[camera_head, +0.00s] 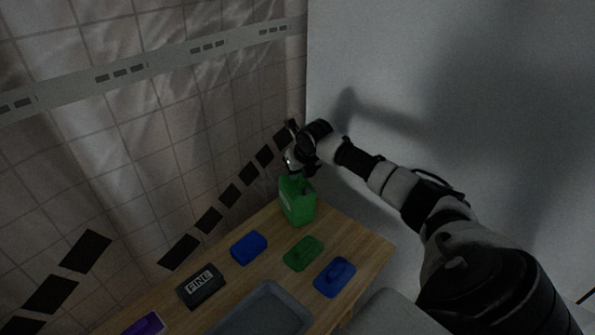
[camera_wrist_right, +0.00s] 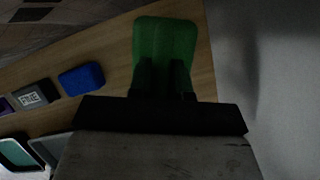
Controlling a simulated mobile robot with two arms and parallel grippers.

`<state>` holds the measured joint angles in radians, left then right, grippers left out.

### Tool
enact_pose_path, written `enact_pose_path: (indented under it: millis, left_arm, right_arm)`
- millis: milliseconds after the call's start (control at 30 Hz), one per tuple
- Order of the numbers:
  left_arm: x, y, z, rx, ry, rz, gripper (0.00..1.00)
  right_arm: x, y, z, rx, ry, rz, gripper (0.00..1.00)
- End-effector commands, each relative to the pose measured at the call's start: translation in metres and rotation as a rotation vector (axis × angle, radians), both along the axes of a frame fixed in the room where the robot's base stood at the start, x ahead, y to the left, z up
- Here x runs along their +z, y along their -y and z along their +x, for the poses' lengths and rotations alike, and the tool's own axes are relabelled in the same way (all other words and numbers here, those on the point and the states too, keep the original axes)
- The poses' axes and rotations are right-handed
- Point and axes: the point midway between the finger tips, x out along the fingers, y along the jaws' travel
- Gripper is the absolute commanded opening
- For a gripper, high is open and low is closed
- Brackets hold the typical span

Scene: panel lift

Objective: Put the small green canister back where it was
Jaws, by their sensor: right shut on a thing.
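A green canister (camera_head: 297,203) stands at the far right corner of the wooden table, close to the tiled wall. My right gripper (camera_head: 301,183) reaches down to its top from above and is shut on it. In the right wrist view the two fingers (camera_wrist_right: 162,80) close over the near part of the green canister (camera_wrist_right: 165,40). I cannot tell whether the canister's base touches the table. My left gripper is in neither view.
On the wooden table (camera_head: 345,240) are a blue block (camera_head: 248,247), a dark block marked FINE (camera_head: 201,286), a green piece (camera_head: 303,253), a blue piece (camera_head: 334,277), a purple item (camera_head: 146,325) and a grey tray (camera_head: 262,312). A pale wall (camera_head: 450,90) stands at the right.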

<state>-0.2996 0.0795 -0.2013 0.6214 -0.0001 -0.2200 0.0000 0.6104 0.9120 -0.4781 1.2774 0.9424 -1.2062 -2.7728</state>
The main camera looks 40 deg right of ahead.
Motion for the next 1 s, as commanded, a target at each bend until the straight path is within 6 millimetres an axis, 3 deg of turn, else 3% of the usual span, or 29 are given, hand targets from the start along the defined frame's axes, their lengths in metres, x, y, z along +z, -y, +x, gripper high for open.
enact_pose_path:
  millis: [33,67,200,567,1000]
  left_arm:
    - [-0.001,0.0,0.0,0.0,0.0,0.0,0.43]
    - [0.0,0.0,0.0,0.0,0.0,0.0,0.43]
    - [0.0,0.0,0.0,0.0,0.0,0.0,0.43]
    - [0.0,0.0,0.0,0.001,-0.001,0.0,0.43]
    - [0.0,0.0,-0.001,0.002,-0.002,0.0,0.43]
  right_arm:
    - [-0.001,0.0,0.0,-0.001,0.003,0.0,0.0]
    - [-0.001,0.0,0.0,0.0,-0.001,0.0,0.24]
    - [-0.001,0.0,0.0,0.0,-0.001,0.0,0.45]
    - [0.005,0.0,-0.001,0.0,0.001,0.0,0.45]
    - [0.082,-0.003,-0.036,0.0,0.001,-0.002,0.45]
